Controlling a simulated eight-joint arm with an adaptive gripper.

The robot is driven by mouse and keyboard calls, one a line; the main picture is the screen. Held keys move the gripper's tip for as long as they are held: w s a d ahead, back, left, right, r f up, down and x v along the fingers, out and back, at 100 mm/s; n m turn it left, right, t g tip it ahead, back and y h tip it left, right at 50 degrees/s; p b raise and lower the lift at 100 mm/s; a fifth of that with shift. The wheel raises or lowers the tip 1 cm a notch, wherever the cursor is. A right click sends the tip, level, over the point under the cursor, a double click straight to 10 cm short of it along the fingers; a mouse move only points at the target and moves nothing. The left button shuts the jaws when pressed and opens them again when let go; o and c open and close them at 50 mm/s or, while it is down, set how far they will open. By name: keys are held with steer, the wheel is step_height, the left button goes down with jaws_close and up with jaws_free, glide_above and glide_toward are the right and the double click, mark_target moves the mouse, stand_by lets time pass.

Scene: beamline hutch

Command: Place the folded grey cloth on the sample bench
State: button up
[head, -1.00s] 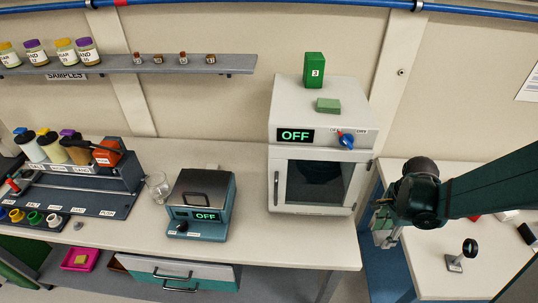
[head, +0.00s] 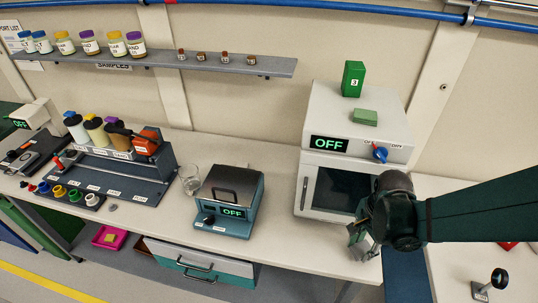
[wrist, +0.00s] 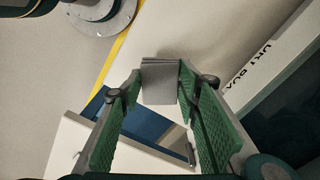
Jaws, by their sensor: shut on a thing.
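My gripper (wrist: 160,90) is shut on the folded grey cloth (wrist: 161,78), which sits between the tips of its green fingers in the wrist view. In the head view my gripper (head: 360,238) hangs in front of the lower right of the white oven, over the right end of the long pale bench (head: 290,245). The grey cloth (head: 366,249) shows there only in part, below the wrist. I cannot tell its exact height above the bench.
The white oven (head: 320,185) stands close by, with a green box (head: 353,79) and a green block (head: 365,117) on top. A hot plate (head: 229,200) reading OFF and a glass beaker (head: 190,180) stand further left. Bare benchtop lies between hot plate and oven.

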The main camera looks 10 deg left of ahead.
steer(key=s+a+r+n+p, duration=0.1)
steer(key=a+n, duration=0.2)
steer(key=a, duration=0.5)
steer(key=s+a+r+n, duration=0.1)
steer(key=a+n, duration=0.3)
steer(key=a, duration=0.4)
steer(key=s+a+r+n+p, duration=0.1)
steer(key=a+n, duration=0.2)
steer(key=a, duration=0.5)
steer(key=shift+s+a+r+n+p, duration=0.1)
steer(key=shift+a+r+n+p, duration=0.2)
steer(key=shift+a+r, duration=0.1)
step_height(320, 180, up, 4)
steer(key=p, duration=0.2)
glide_above(268, 245)
steer(key=shift+f+n, duration=0.15)
steer(key=shift+n, duration=0.25)
steer(key=shift+f, duration=0.1)
steer(key=shift+f+b, duration=0.55)
steer(key=shift+f, duration=2.3)
steer(key=shift+f, duration=2.1)
steer(key=shift+f+b, duration=0.15)
steer(key=shift+b, duration=0.25)
